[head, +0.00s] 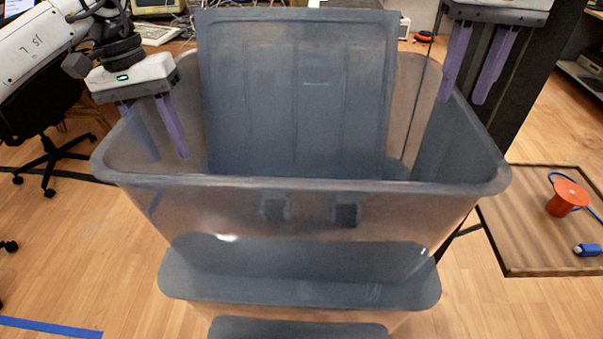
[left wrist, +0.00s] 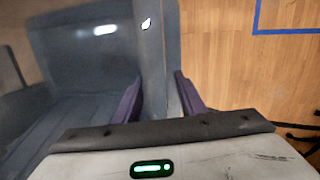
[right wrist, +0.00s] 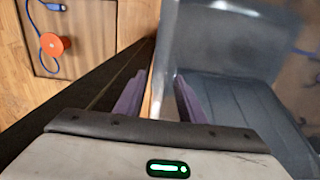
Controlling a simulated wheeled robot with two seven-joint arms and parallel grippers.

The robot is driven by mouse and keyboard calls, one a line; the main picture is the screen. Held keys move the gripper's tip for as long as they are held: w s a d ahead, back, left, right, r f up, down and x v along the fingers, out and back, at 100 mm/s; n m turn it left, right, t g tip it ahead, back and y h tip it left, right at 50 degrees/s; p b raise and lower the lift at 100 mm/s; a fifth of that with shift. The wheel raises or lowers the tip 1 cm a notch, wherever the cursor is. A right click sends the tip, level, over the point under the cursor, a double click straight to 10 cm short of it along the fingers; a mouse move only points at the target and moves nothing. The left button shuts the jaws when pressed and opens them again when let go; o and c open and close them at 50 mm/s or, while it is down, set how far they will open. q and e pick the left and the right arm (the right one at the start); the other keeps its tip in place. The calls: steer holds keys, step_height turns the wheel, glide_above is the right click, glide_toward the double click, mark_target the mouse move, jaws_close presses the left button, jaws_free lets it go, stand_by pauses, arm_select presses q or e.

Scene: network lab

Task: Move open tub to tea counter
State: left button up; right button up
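A large grey, partly see-through tub (head: 310,198) fills the middle of the head view, its top open and upright. A flat grey panel (head: 300,90) stands upright at its far side and rises above the rim. My left gripper (head: 169,158) is at the tub's left rim, fingers pointing down on either side of the wall; the wall also shows between them in the left wrist view (left wrist: 158,100). My right gripper (head: 462,102) straddles the right rim, its fingers clearly apart. Both look open; contact with the wall is unclear. I cannot identify the tea counter.
Grey tray-like shapes (head: 300,275) show beneath the tub. A wooden board (head: 530,235) at the right bears an orange spool (head: 567,197) and a blue plug (head: 587,250). A black chair (head: 45,120) stands at the left.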

arm_select(q)
jaws_close()
arm_select(e)
jaws_close()
arm_select(q)
steer(key=shift+a, duration=0.1)
stand_by(1.0)
steer(key=shift+w+r, duration=0.15)
steer(key=shift+r, duration=0.05)
arm_select(e)
steer(key=shift+w+r, duration=0.1)
steer(key=shift+r, duration=0.1)
